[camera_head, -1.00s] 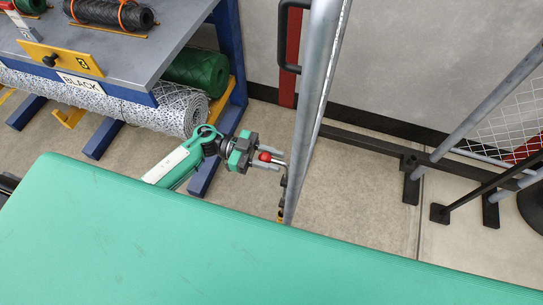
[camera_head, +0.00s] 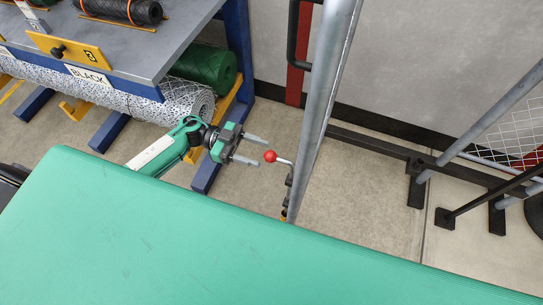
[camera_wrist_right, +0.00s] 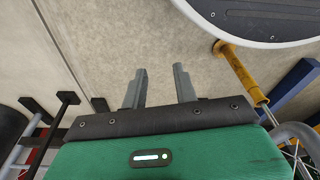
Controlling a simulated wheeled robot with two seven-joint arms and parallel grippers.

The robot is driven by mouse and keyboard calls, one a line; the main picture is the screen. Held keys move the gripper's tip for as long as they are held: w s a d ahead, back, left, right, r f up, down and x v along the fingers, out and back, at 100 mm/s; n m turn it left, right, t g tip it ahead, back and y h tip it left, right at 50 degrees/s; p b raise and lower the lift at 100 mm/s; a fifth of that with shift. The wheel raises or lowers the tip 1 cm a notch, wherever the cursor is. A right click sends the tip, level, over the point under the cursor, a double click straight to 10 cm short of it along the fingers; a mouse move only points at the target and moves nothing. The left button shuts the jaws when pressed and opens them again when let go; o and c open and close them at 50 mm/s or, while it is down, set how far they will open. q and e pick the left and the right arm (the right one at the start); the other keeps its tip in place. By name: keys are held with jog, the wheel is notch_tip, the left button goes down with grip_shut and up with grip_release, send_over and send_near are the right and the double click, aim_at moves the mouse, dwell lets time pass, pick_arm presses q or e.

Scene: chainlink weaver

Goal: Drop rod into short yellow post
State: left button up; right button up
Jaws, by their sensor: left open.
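A red ball knob (camera_head: 270,157) sits on the end of a short grey lever beside the tall grey gate post (camera_head: 325,90). The lever meets dark fittings (camera_head: 289,180) low on that post. My left gripper (camera_head: 261,150) is open and empty, its two fingertips just left of the knob and apart from it. A small yellow-orange part (camera_head: 284,214) shows at the post's foot, partly hidden by the green surface; I cannot tell if it is the short yellow post. My right gripper (camera_wrist_right: 160,70) is open and empty, its fingers spread over bare floor.
The green surface (camera_head: 220,230) fills the foreground. A grey-topped rack (camera_head: 140,35) with mesh rolls (camera_head: 150,100) stands at left. A black base rail (camera_head: 370,145) runs right. A yellow bar (camera_wrist_right: 240,72) and a round-edged platform (camera_wrist_right: 265,20) lie right of my right gripper.

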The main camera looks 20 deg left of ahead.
pick_arm(q)
jog(key=a, duration=0.7)
jog(key=shift+w+a+b, duration=0.15)
jog(key=shift+a+b, duration=0.1)
jog(key=shift+b, duration=0.15)
pick_arm(e)
jog(key=r, duration=0.1)
jog(key=w+r, duration=0.1)
jog(key=shift+a+r, duration=0.2)
jog(key=shift+r, duration=0.15)
